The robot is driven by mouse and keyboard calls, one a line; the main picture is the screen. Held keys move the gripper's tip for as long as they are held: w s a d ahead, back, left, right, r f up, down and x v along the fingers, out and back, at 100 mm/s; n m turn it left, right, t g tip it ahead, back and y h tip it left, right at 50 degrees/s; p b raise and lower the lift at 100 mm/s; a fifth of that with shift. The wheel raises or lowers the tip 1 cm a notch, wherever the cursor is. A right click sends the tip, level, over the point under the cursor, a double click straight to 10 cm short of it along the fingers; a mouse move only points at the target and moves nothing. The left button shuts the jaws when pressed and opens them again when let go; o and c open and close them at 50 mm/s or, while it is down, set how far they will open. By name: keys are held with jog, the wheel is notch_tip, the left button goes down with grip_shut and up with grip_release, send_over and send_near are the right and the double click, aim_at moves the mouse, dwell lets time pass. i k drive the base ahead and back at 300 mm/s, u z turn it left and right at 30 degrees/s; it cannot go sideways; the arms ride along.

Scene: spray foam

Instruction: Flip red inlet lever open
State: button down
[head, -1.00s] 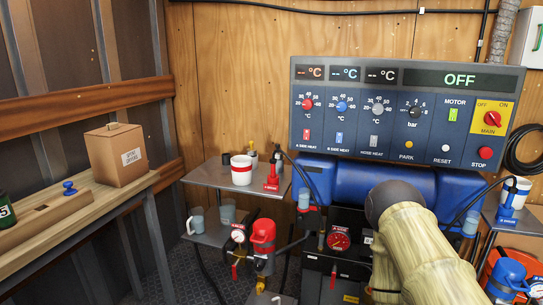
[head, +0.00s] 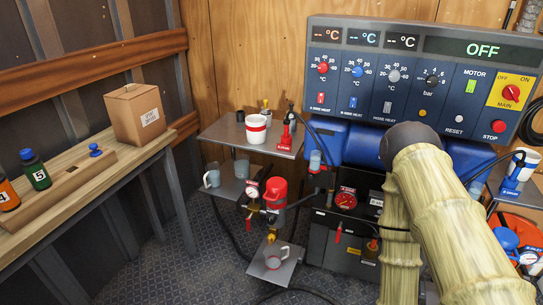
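A red canister-shaped part (head: 274,193) stands on the pipework at the lower middle, with a round white-faced gauge (head: 252,191) beside it on the left. A small red lever (head: 249,224) hangs below the gauge, pointing roughly downward. Another small red handle (head: 338,232) shows to the right, on the front of the dark machine. I cannot tell for certain which of the two is the inlet lever. My arm comes up from the lower right, bends at the elbow and goes down in front of the machine. My gripper is not in view.
A control panel (head: 450,95) reading OFF sits above a blue tank (head: 350,146). Metal shelves hold a white-and-red mug (head: 256,129), a red dispenser (head: 286,132) and grey mugs. A low plate holds another mug (head: 275,256). A wooden bench (head: 100,190) runs along the left. Floor (head: 190,270) between is open.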

aim_at(249, 219)
jog(key=k, duration=0.65)
jog(key=u, duration=0.7)
jog(key=i, duration=1.2)
jog(key=z, duration=0.7)
